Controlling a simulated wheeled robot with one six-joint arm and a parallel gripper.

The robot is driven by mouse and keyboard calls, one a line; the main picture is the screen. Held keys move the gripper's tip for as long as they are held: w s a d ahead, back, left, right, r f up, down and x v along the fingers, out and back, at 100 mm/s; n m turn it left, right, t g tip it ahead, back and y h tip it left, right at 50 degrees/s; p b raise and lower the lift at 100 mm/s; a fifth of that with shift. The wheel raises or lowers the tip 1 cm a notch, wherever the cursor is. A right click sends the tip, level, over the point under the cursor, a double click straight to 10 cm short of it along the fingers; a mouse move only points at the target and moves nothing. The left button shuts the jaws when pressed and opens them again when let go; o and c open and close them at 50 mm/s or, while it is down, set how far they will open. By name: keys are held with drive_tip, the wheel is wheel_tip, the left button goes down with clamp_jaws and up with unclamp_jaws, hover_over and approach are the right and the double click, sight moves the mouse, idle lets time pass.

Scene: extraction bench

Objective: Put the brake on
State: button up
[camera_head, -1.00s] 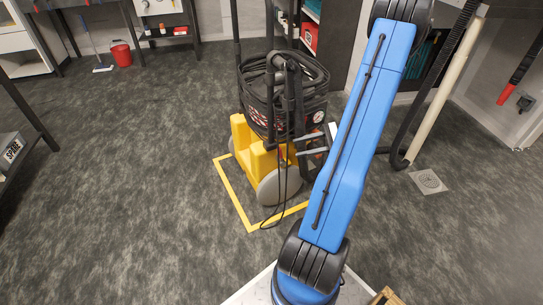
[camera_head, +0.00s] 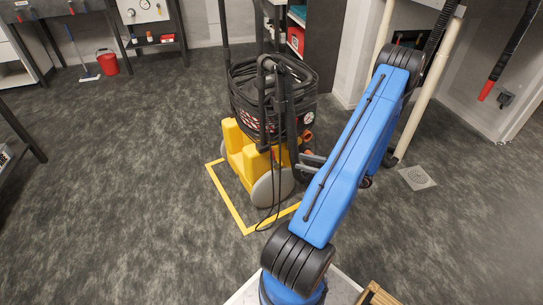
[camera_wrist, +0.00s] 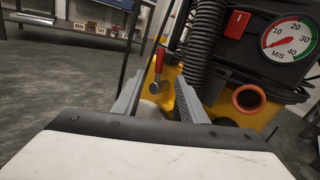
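The extraction cart has a yellow base (camera_head: 244,155) and a black drum wrapped in hose (camera_head: 270,90). It stands within a yellow floor outline. In the wrist view, a small lever with a red handle (camera_wrist: 159,61) stands nearly upright in front of the cart's yellow body (camera_wrist: 185,91), with a round metal part below it. My gripper (camera_wrist: 162,77) is open, its two grey fingers pointing at the cart. The lever shows between the fingertips, and I see no contact. In the head view, the gripper (camera_head: 312,159) is close to the cart's right side, partly hidden by my blue arm.
The cart's ribbed hose (camera_wrist: 206,42), gauge (camera_wrist: 289,40) and orange-rimmed port (camera_wrist: 248,98) are close right of the fingers. A grey wheel (camera_head: 273,188) and a hanging cable lie low on the cart. Open floor (camera_head: 110,190) extends left; a red bucket (camera_head: 107,63) stands far back.

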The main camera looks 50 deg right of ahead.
sight(273, 160)
drive_tip(key=x, duration=1.4)
drive_tip(key=shift+w+a, duration=0.2)
drive_tip(key=shift+w, duration=0.15)
drive_tip(key=shift+c, duration=0.4)
clamp_jaws()
